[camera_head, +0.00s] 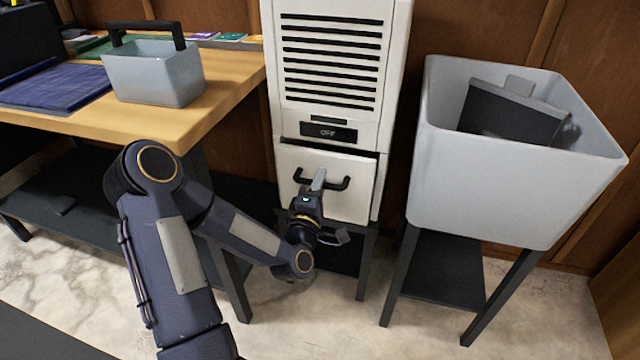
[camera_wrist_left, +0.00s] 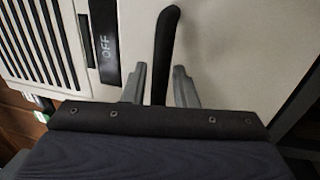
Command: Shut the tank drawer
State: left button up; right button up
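The tank drawer (camera_head: 345,207) is the white lower front of the tall white machine, with a dark gap along its top edge; it looks slightly out. Its black bar handle (camera_head: 339,184) runs across the front and also shows in the left wrist view (camera_wrist_left: 166,40). My left gripper (camera_head: 318,180) is at the handle's middle. In the left wrist view its two grey fingers (camera_wrist_left: 160,78) stand apart on either side of the handle, with gaps visible, so it is open around the bar. The gripper covers part of the handle and drawer. My right gripper is not in view.
The machine (camera_head: 335,60) has slats and an OFF panel (camera_head: 328,132) above the drawer. A grey tub (camera_head: 510,195) on a dark stand is at right. A wooden table (camera_head: 225,85) with a grey caddy (camera_head: 155,75) is at left. Light floor is clear in front.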

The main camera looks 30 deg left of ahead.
pick_arm(q)
grip_shut()
jog(key=x, duration=0.4)
jog(key=shift+f+b, duration=0.3)
jog(key=shift+f, duration=0.05)
jog(key=shift+w+a, duration=0.1)
jog(key=shift+o, duration=0.8)
grip_release()
jog(key=shift+w, duration=0.1)
jog(key=shift+o, duration=0.3)
jog(key=shift+f, duration=0.1)
